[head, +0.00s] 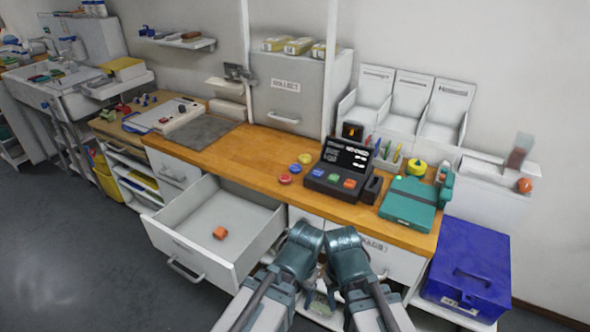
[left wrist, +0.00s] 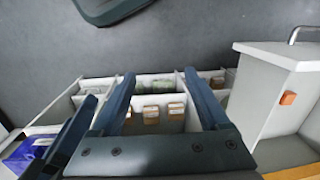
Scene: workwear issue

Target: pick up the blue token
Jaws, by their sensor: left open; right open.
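The blue token (head: 295,169) lies flat on the wooden counter (head: 232,151). It sits between a red token (head: 284,179) and a yellow token (head: 305,158), left of the black terminal. My left gripper (left wrist: 158,76) is open and empty in the left wrist view, over the shelves under the counter. My right gripper (head: 345,245) is in front of the counter's front edge, at the bottom middle of the head view. It is open, apart from the tokens; its fingertips are hard to make out. The left wrist view does not show the tokens.
An open drawer (head: 203,212) sticks out at the left with an orange block (head: 220,233) in it. The black terminal (head: 339,168) and a teal box (head: 408,203) stand right of the tokens. A blue case (head: 467,265) is at the right. The counter left of the tokens is clear.

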